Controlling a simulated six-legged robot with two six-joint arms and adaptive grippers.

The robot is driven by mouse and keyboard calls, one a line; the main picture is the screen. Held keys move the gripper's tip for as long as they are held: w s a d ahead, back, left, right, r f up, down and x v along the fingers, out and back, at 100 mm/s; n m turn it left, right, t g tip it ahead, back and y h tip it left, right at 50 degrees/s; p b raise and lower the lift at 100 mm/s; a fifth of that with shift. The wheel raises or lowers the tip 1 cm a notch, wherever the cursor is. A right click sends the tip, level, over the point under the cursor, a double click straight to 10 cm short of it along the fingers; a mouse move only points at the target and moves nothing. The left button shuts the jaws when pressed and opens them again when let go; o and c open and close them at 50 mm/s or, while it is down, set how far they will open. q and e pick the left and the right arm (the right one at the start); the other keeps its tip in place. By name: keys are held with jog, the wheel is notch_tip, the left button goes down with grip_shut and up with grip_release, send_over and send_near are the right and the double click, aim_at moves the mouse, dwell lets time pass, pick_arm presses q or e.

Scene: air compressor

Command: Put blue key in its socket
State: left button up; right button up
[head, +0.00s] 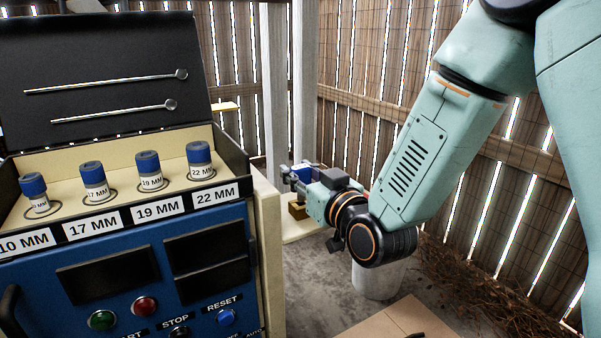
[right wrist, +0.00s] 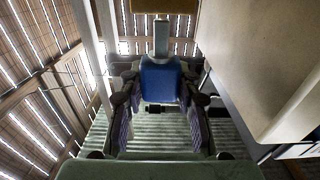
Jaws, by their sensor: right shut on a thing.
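My right gripper (head: 292,178) reaches in from the right, beyond the right side of the blue panel. It is shut on the blue key (right wrist: 160,80), whose blue body sits between the two fingers in the right wrist view. A grey shaft (right wrist: 161,38) extends from the key toward a brownish-yellow block (right wrist: 165,6) at the top edge. In the head view, part of the blue key (head: 303,173) shows by the fingers, and a brass-coloured block (head: 297,210) is just below. I cannot tell whether the shaft touches the block. The left gripper is not in view.
A blue panel (head: 110,270) with buttons stands at left, under a tray of several blue-capped pieces labelled by size. Its pale side wall (head: 267,250) is close to my right gripper. A white cylinder (head: 378,280) stands below my arm. A slatted fence (head: 450,170) lies behind.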

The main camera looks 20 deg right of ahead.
aim_at(301, 166)
jog(key=shift+f+b, duration=1)
jog(key=shift+f, duration=0.35)
dwell(0.7)
jog(key=o, duration=1.2)
jog(key=shift+o, duration=0.2)
notch_tip(301, 166, up, 10)
jog(key=shift+r, duration=0.1)
jog(key=shift+s, duration=0.1)
dwell(0.3)
